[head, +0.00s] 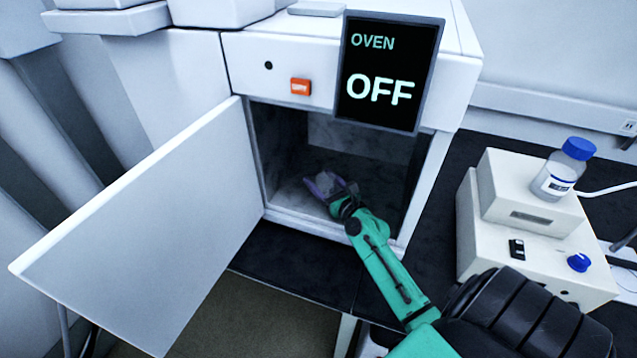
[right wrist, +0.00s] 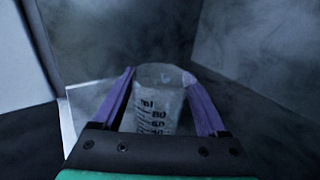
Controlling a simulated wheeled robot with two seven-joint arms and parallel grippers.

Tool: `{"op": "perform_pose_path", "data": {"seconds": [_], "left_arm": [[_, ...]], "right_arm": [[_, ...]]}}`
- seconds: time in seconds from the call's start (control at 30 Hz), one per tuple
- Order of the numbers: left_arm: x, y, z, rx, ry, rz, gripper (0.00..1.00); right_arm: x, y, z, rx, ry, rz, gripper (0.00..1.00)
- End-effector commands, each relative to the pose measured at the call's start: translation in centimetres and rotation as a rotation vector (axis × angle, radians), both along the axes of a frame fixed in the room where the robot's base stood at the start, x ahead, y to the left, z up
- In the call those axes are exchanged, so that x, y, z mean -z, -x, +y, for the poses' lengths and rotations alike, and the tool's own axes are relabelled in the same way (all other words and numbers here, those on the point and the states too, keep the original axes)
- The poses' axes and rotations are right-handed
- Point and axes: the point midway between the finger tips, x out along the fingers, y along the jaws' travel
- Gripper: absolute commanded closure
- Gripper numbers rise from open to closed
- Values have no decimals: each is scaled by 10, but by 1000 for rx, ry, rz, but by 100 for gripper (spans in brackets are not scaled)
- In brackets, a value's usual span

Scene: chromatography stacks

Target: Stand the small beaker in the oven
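The small beaker (right wrist: 158,98) is clear with dark ml markings. It is upright between the purple fingers of my right gripper (right wrist: 158,85), which appear to touch its sides. In the head view the right gripper (head: 332,188) reaches through the open front of the oven (head: 285,195), just above its floor, with the beaker (head: 325,181) small between the fingers. Whether its base touches the oven floor cannot be told. The oven door (head: 150,225) stands wide open to the left. My left gripper is not in view.
The oven display (head: 385,75) reads OFF, beside an orange switch (head: 300,86). A white instrument (head: 530,235) carrying a blue-capped bottle (head: 560,170) stands right of the oven. The oven's interior has free floor around the beaker.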

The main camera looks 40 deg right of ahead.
Motion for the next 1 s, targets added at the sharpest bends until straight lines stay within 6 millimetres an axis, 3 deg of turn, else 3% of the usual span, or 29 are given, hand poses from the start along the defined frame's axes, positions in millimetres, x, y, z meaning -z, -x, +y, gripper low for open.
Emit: {"op": "perform_pose_path", "data": {"seconds": [0.43,1.0], "left_arm": [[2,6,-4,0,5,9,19],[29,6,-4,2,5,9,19]], "right_arm": [[0,7,0,0,0,-1,8],[1,112,4,0,1,-1,8]]}}
